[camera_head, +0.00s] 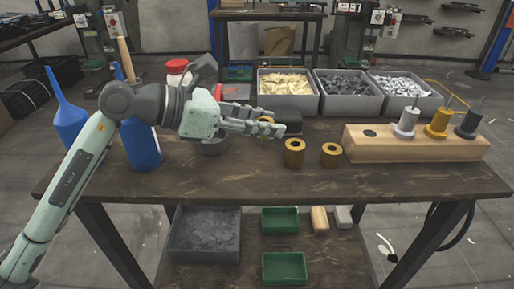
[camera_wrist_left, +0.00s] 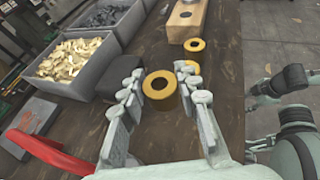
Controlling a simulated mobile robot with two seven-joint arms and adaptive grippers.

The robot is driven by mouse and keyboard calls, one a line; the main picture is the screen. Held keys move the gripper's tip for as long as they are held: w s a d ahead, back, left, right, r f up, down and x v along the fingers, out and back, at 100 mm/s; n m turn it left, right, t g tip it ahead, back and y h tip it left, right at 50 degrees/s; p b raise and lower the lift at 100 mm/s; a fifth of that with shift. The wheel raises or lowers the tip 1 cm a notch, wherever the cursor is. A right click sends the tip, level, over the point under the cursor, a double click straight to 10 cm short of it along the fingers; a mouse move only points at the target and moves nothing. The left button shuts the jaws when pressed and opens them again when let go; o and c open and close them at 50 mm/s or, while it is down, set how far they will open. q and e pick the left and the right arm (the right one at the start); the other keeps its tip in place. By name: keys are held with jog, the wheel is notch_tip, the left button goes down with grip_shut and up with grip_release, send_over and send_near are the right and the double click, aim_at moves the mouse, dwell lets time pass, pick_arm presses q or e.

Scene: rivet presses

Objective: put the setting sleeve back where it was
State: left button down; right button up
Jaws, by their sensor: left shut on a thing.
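My left gripper (camera_head: 281,130) is shut on a gold ring-shaped sleeve (camera_head: 265,119), held above the table. In the left wrist view the sleeve (camera_wrist_left: 160,88) sits between the two fingers (camera_wrist_left: 158,92), its round hole facing the camera. Two similar gold sleeves stand on the table, one nearer the gripper (camera_head: 293,152) and one farther right (camera_head: 331,155). A wooden block (camera_head: 410,149) at the right has a dark round hole at its left end and holds a grey, a yellow and a black tool upright.
Three grey bins (camera_head: 287,101) of small parts stand along the back. Blue bottles (camera_head: 141,146), a red-lidded jar (camera_head: 177,72) and a dark round dish (camera_head: 213,147) are on the left. A dark block (camera_wrist_left: 122,70) lies beside the left finger. The front table strip is clear.

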aim_at(257, 162)
pick_arm(q)
jog(key=shift+s+a+f, duration=0.5)
jog(key=shift+s+a, duration=0.05)
jog(key=shift+s, duration=0.2)
jog(key=shift+f, duration=2.05)
pick_arm(e)
jog(key=shift+w+a, duration=0.2)
jog(key=shift+w, duration=0.15)
pick_arm(q)
jog(key=shift+f, duration=0.15)
pick_arm(e)
jog(key=shift+s+f, duration=0.1)
pick_arm(q)
jog(key=c, duration=1.5)
grip_release()
jog(key=o, duration=0.4)
pick_arm(e)
jog(key=shift+d+r, duration=0.1)
jog(key=shift+r, duration=0.4)
